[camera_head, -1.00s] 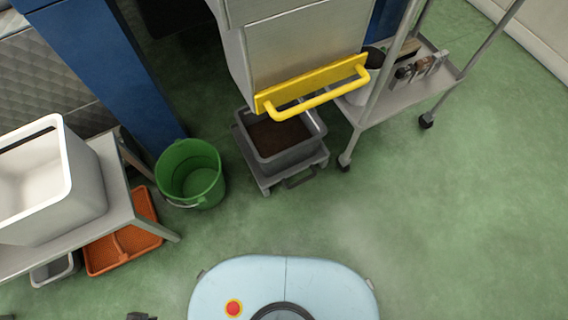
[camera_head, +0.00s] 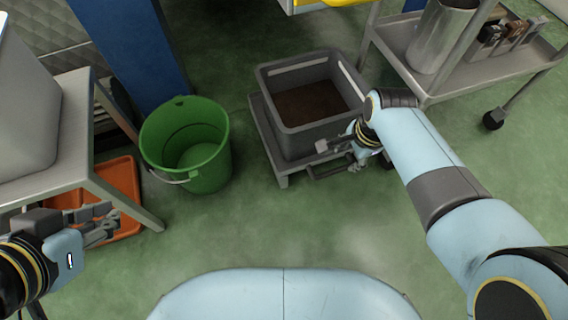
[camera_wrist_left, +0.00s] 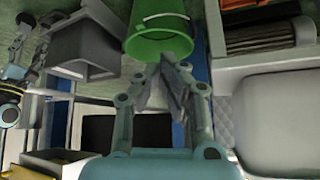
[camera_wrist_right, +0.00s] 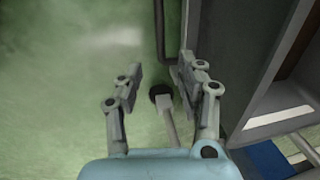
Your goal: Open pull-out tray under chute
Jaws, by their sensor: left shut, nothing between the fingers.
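The tray (camera_head: 283,167) is a low grey slide-out base under the chute, with a grey bin (camera_head: 277,135) of brown material on it. Its dark handle (camera_head: 327,171) is at the front; part is hidden by my right gripper. The handle also shows in the right wrist view (camera_wrist_right: 159,25). My right gripper (camera_head: 336,157) is at the tray's front right corner, close to the handle. Its fingers are apart in the right wrist view (camera_wrist_right: 158,75); I cannot tell whether the handle lies between them. My left gripper (camera_head: 103,226) is shut and empty, at the left.
A green bucket (camera_head: 187,150) stands left of the tray. A steel table (camera_head: 92,170) with an orange tray (camera_head: 125,184) below is at the left. A wheeled cart (camera_head: 440,85) stands right of the tray. The green floor in front is clear.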

